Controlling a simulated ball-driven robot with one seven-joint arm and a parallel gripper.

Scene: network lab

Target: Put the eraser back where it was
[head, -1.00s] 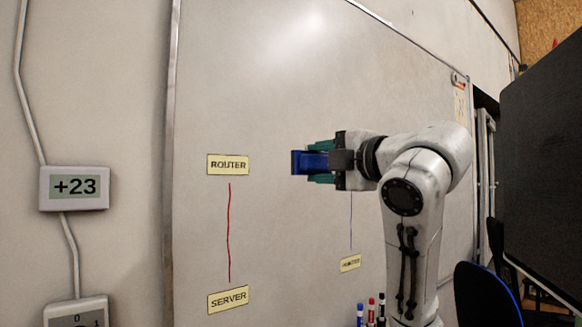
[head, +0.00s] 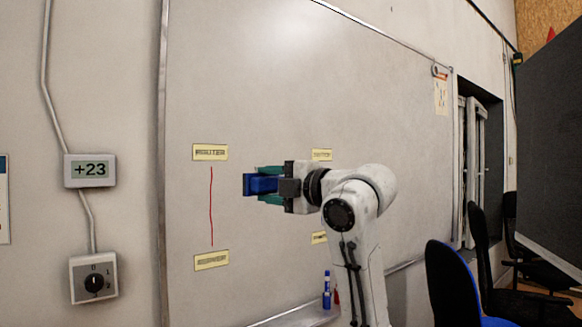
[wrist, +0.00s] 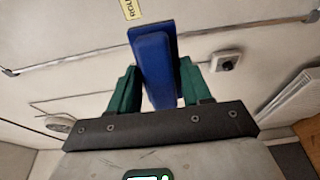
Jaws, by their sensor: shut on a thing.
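The eraser (head: 260,184) is a blue block, held between the green fingers of my gripper (head: 268,185) in front of the whiteboard (head: 330,90). In the wrist view the eraser (wrist: 155,68) sits upright between the two fingers of my gripper (wrist: 157,88), which are shut on it. The whiteboard's tray (head: 300,316) runs along the lower edge, and a blue marker (head: 326,292) stands there. My arm hides part of the tray. I cannot tell whether the eraser touches the board.
A red line (head: 211,206) joins an upper label (head: 210,152) and a lower label (head: 211,260). A +23 display (head: 90,170) and a dial box (head: 94,278) are on the left wall. Chairs (head: 455,285) and a dark screen (head: 550,140) stand at right.

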